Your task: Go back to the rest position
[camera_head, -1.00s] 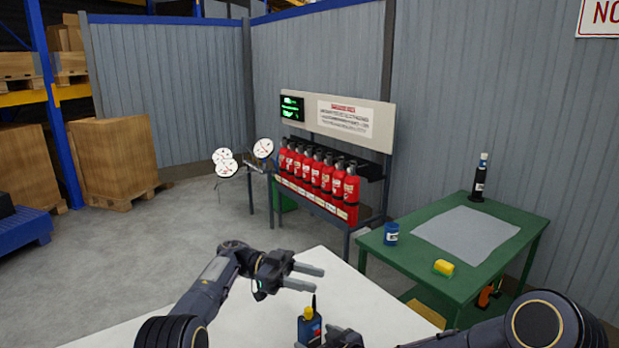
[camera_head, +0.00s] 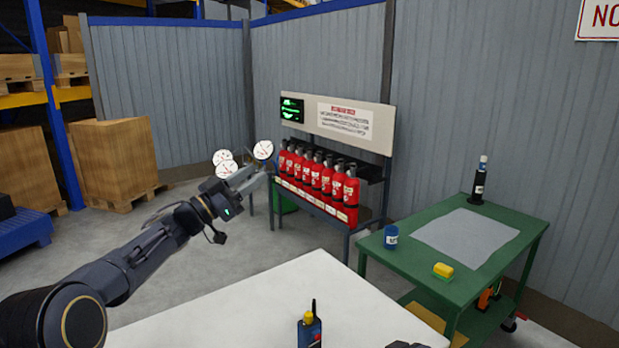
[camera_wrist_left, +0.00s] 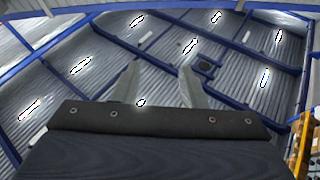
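My left gripper (camera_head: 247,178) is raised at the left of the head view, well above the white table, with its fingers pointing away toward the extinguisher rack. In the left wrist view its two fingers (camera_wrist_left: 158,84) stand apart with nothing between them, with the roof behind. A blue bottle-like item (camera_head: 310,331) with a yellow top and a thin black spout stands on the white table (camera_head: 240,310), apart from the left gripper. Only a small dark part of what may be my right gripper shows at the bottom edge; its fingers are hidden.
A rack of red extinguishers (camera_head: 316,176) stands behind the table, with round white gauges (camera_head: 263,150) at its left. A green table (camera_head: 400,262) at the right holds a grey sheet (camera_head: 465,236), blue can (camera_head: 391,235), yellow block (camera_head: 443,270) and black bottle (camera_head: 479,182).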

